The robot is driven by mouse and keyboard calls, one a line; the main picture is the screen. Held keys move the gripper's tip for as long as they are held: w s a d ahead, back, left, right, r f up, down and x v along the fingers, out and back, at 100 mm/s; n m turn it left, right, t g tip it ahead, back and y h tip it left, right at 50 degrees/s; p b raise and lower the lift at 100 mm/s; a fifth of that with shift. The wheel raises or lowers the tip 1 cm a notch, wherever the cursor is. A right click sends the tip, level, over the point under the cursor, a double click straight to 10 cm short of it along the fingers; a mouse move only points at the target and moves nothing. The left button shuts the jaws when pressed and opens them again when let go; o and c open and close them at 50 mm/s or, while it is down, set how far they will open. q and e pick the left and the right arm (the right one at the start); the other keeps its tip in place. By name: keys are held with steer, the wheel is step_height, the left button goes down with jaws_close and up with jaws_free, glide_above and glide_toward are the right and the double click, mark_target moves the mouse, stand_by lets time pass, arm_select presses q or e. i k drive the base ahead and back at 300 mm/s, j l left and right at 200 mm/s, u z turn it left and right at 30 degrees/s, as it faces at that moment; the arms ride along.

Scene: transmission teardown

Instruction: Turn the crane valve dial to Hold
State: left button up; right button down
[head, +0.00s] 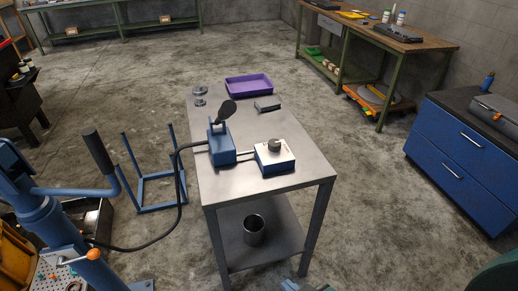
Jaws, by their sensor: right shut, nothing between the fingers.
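The crane valve is a blue box (278,167) with a pale top plate, standing on the near right part of the steel table. Its grey dial (273,145) sits on the top plate; its markings and setting are too small to read. A short link joins the box to a blue pump unit (222,150) on its left, which has a dark paddle-ended lever (227,109). My right gripper (305,286) shows only partly at the bottom edge, well below and apart from the dial, shut and empty. My left gripper is not in view.
The steel table (232,186) also holds a purple tray (249,86), a small dark block (267,107) and small metal parts (200,95). A metal cylinder (254,229) stands on its lower shelf. A black hose (150,240) runs left to the blue crane (60,235).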

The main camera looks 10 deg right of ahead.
mark_target(274, 145)
steer(key=i+l, duration=0.1)
steer(key=l, duration=0.3)
steer(key=i+l, duration=0.1)
steer(key=l, duration=0.25)
steer(key=i+l+u, duration=0.1)
steer(key=l, duration=0.3)
steer(key=i+l, duration=0.15)
steer(key=l, duration=0.65)
steer(key=i+u, duration=0.05)
steer(key=i, duration=0.05)
